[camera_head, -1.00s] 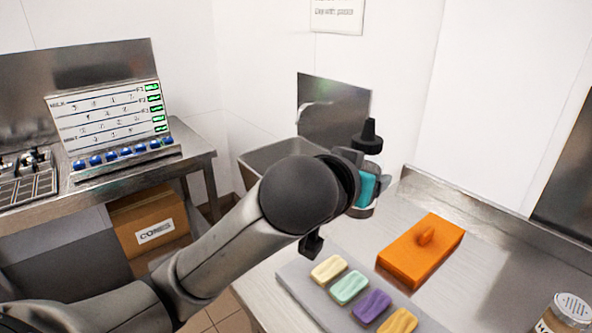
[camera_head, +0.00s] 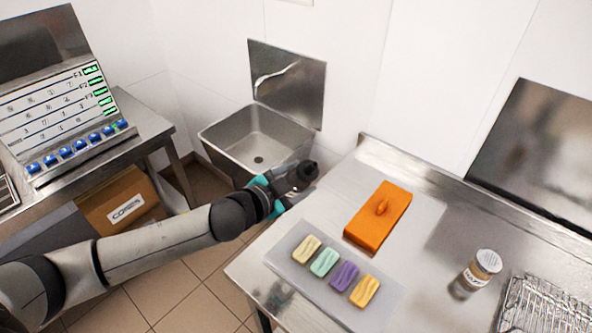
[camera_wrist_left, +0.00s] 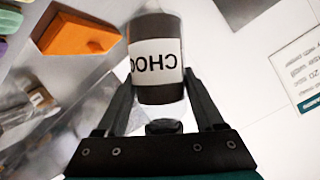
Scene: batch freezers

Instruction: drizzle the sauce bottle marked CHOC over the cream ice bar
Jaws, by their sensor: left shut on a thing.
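My left gripper (camera_head: 290,192) is shut on the sauce bottle (camera_head: 305,171), whose black nozzle end shows in the head view. In the left wrist view the dark brown bottle (camera_wrist_left: 157,84) sits between the fingers, with a white label reading CHOC. The bottle is held left of and beyond the ice bars, near the counter's left edge, and looks tilted. The cream ice bar (camera_head: 307,249) is pale yellow and lies at the left end of a row on a grey tray (camera_head: 365,318). My right gripper is not in view.
Mint (camera_head: 325,262), purple (camera_head: 344,276) and yellow-orange (camera_head: 364,291) bars lie beside the cream one. An orange block (camera_head: 379,217) with a knob lies behind them. A labelled jar (camera_head: 482,270) and a wire rack (camera_head: 545,305) stand right. A sink (camera_head: 258,140) is behind the gripper.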

